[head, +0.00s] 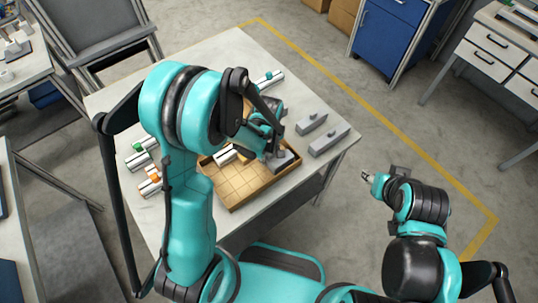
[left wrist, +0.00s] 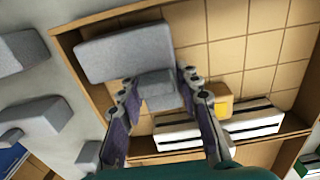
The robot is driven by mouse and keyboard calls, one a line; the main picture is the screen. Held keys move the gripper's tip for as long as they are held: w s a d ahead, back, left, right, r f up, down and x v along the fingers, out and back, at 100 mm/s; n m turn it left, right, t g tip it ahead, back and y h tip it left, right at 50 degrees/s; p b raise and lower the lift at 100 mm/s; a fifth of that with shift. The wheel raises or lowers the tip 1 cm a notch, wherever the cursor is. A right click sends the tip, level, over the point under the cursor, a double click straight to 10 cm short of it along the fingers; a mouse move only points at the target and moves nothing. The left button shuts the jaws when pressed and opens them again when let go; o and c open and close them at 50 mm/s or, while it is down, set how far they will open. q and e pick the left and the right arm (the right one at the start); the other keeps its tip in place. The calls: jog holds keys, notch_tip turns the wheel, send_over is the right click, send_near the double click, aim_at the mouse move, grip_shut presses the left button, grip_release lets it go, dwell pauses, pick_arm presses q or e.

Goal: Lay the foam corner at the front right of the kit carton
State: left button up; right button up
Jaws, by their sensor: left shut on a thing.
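The kit carton (head: 262,190) is a shallow brown box with a gridded floor on the table; its wall also shows in the left wrist view (left wrist: 72,58). My left gripper (head: 277,150) is shut on a grey foam corner (head: 284,161) at the carton's right-hand corner in the head view. In the left wrist view the fingers (left wrist: 158,78) pinch the foam's small raised block, and its longer bar (left wrist: 122,52) lies inside the carton's outline, close to the walls. I cannot tell if its underside touches the floor. My right gripper (head: 368,177) is off the table; its opening is unclear.
Two more grey foam pieces (head: 312,123) (head: 329,140) lie on the table right of the carton. White-and-black items (head: 226,156) and a yellow-orange block (left wrist: 224,106) are in the carton. White pieces with green (head: 140,148) and orange (head: 151,180) parts lie left of it.

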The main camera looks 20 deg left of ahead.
pick_arm(q)
jog(key=o, duration=1.1)
jog(key=shift+r+p, duration=0.2)
jog(key=shift+p, duration=0.15)
notch_tip(320, 180, up, 12)
jog(key=p, duration=0.4)
jog(key=s+a+r+m+t, duration=0.4)
jog(key=s+r+m+t, duration=0.3)
jog(key=s+r+m, duration=0.3)
notch_tip(320, 180, up, 2)
jog(key=shift+s+a, duration=0.15)
jog(key=shift+a, duration=0.2)
